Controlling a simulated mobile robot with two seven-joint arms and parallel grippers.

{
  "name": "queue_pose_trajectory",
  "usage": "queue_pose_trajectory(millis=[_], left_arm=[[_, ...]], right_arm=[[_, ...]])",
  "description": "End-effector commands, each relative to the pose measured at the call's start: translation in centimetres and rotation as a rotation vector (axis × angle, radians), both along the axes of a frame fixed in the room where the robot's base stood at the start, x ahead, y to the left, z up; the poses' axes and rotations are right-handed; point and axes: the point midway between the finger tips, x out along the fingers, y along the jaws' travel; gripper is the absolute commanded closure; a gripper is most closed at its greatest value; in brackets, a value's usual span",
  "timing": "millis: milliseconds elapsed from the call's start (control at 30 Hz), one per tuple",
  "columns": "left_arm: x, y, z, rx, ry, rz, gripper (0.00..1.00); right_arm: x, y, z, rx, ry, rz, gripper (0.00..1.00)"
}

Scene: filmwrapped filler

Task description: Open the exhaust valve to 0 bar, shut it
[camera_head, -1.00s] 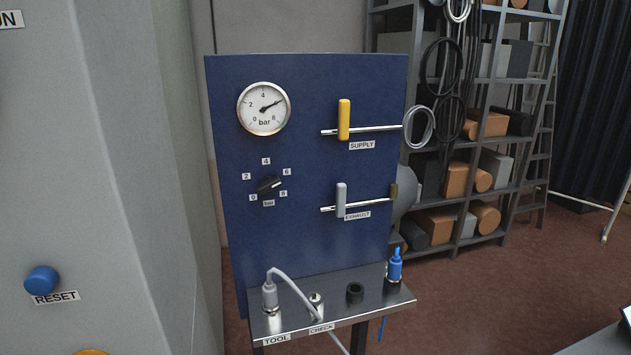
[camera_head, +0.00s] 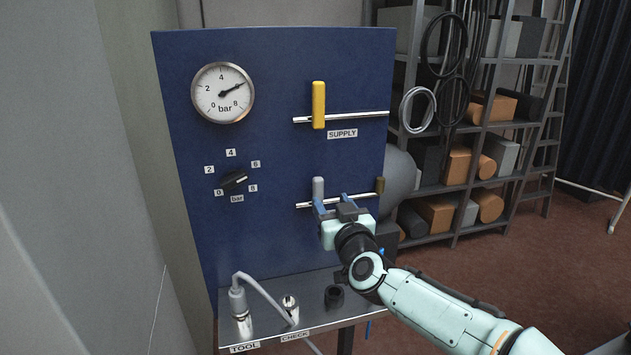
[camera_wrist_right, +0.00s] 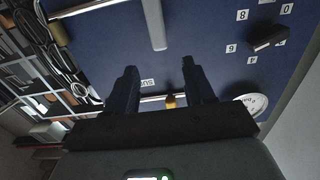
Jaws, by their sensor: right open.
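The grey exhaust valve handle (camera_head: 318,188) stands upright, across its thin pipe (camera_head: 361,195) on the blue panel. My right gripper (camera_head: 331,203) is open in front of this pipe and hides the exhaust label and the handle's lower part. In the right wrist view the grey handle (camera_wrist_right: 154,25) lies beyond the open fingers (camera_wrist_right: 159,66), apart from them. The pressure gauge (camera_head: 222,93) has its needle pointing up and right, near 6 bar. My left gripper is out of view.
The yellow supply handle (camera_head: 318,105) stands upright above. A black selector knob (camera_head: 234,179) sits at left. The metal shelf (camera_head: 268,295) below carries a grey hose connector (camera_head: 238,306) and a black ring (camera_head: 334,297). Storage racks (camera_head: 462,180) stand behind at right.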

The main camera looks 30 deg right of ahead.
Motion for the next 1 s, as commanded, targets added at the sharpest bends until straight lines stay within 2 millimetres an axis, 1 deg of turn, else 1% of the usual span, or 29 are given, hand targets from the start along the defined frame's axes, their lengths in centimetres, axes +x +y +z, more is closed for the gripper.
queue_pose_trajectory(millis=[33, 100, 300, 400, 500, 600, 700, 933, 967, 1000], left_arm=[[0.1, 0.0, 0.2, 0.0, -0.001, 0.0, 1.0], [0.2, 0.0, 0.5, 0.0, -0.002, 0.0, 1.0], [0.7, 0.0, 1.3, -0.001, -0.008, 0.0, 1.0], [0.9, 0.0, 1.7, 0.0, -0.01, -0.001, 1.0], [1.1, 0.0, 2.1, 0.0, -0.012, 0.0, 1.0], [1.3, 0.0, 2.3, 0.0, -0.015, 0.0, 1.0], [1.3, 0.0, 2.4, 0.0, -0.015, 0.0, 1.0], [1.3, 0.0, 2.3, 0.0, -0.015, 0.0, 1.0], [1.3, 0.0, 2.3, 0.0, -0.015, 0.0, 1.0], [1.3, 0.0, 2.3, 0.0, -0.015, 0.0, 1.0]], right_arm=[[1.2, -0.2, 0.0, 0.0, 0.002, 0.001, 0.47], [2.7, -0.6, -0.1, 0.001, 0.003, 0.001, 0.47], [6.8, -1.6, 0.0, 0.002, 0.003, 0.0, 0.47], [8.4, -2.0, 0.0, 0.001, 0.002, 0.0, 0.47], [9.6, -2.3, 0.1, 0.0, 0.001, 0.0, 0.47], [10.3, -2.4, 0.0, 0.0, 0.002, 0.001, 0.47], [10.6, -2.5, 0.0, 0.0, 0.002, 0.0, 0.47], [10.6, -2.5, -0.1, 0.0, 0.002, 0.001, 0.47], [10.6, -2.5, -0.1, 0.0, 0.002, 0.001, 0.5], [10.6, -2.5, -0.1, 0.0, 0.002, 0.001, 0.63]])
